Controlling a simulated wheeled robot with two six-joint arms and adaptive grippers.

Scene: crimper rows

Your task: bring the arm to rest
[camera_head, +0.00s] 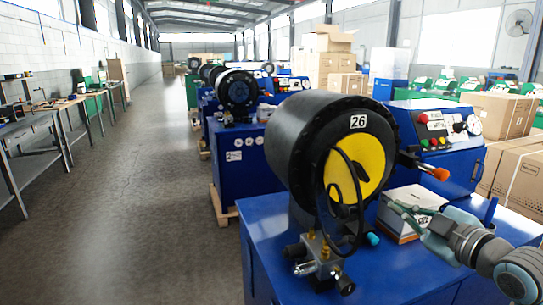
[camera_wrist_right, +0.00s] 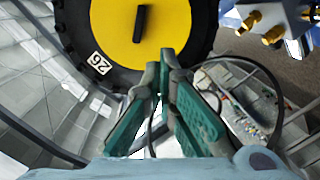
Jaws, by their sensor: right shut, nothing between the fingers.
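My right gripper (camera_head: 402,208) comes in from the lower right in the head view, over the blue bench of the crimping machine marked 26 (camera_head: 300,140). It is shut and empty, in front of a small white box (camera_head: 403,222) that it partly covers. In the right wrist view the green fingers of my right gripper (camera_wrist_right: 161,64) meet at their tips, with the machine's yellow disc (camera_wrist_right: 115,30) and black ring beyond them. I cannot tell the gap between the fingertips and the machine. My left gripper is not in view.
Brass fittings and a black hose (camera_head: 322,250) stand at the front of the bench. An orange-tipped lever (camera_head: 436,172) sticks out near my gripper. A blue control box (camera_head: 440,145) stands behind. Cardboard boxes (camera_head: 495,115) are at the right. The aisle floor (camera_head: 150,200) is clear.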

